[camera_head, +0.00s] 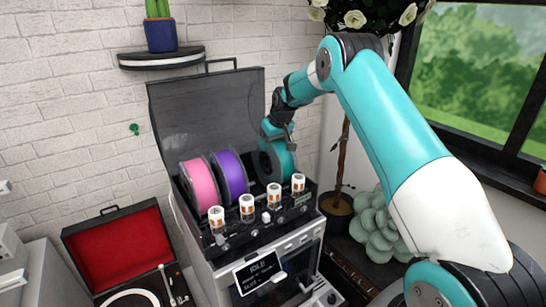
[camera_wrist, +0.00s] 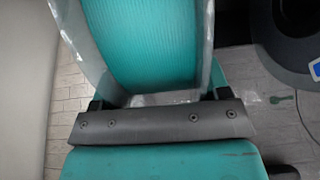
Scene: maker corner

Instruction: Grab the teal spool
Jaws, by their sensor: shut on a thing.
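The teal spool (camera_head: 268,158) stands upright at the right end of the row of spools on the machine in the head view. My gripper (camera_head: 279,134) is at its upper edge, shut on it. In the wrist view the teal spool (camera_wrist: 160,45) fills the top middle, with its wound filament and clear flanges between the two fingers of my gripper (camera_wrist: 160,97). The fingertips are mostly hidden behind the gripper's dark bar. I cannot tell whether the spool is lifted off its seat.
A purple spool (camera_head: 230,173) and a pink spool (camera_head: 200,186) stand to its left. Several white-capped bottles (camera_head: 247,204) line the machine's front. The raised lid (camera_head: 200,105) is behind. A plant (camera_head: 376,225) and a thin trunk stand to the right.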

